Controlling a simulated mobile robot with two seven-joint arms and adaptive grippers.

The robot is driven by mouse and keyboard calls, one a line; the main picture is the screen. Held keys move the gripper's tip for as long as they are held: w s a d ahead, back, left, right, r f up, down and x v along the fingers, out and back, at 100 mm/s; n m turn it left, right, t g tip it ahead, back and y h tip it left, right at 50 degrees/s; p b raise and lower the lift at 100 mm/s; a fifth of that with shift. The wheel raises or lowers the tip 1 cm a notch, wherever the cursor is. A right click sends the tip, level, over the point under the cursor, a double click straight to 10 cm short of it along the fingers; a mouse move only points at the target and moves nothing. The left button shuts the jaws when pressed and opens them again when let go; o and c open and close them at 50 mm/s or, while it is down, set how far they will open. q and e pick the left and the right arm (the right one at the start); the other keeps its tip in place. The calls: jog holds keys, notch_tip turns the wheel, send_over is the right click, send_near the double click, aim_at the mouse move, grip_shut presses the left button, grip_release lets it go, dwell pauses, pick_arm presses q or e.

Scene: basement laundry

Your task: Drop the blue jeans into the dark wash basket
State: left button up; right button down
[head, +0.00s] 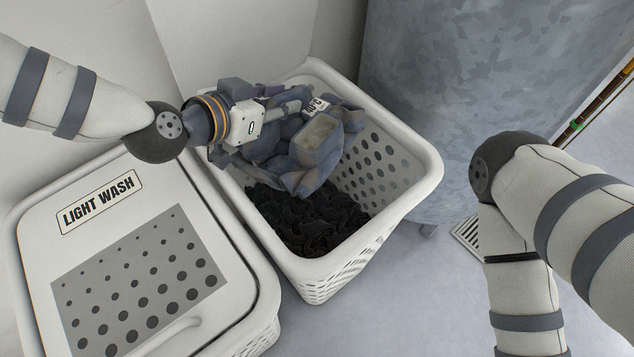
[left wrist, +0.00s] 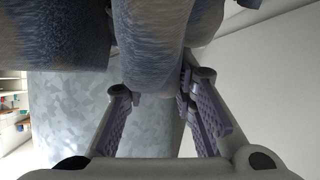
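The blue jeans (head: 305,150) are a bunched blue-grey bundle with a white tag reading 40°C. They hang over the open white perforated basket (head: 408,195), towards its back left, and cover part of its rim. Dark clothes (head: 305,218) lie inside this basket. My left gripper (head: 290,105) reaches in from the left and is shut on the jeans; its fingertips are largely hidden by cloth in the head view. The left wrist view shows a fold of the jeans (left wrist: 150,45) between the spread fingers (left wrist: 163,88). My right gripper is out of view.
A closed basket lid marked LIGHT WASH (head: 130,230) is at the left, beside the open basket. A large grey metal tank (head: 480,80) stands behind at the right. A floor drain (head: 467,235) lies near my right arm. Bare floor lies in front of the open basket.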

pick_arm(q)
jog(key=o, duration=0.3)
jog(key=shift+o, duration=0.2)
jog(key=v, duration=1.2)
jog(key=shift+s, duration=0.1)
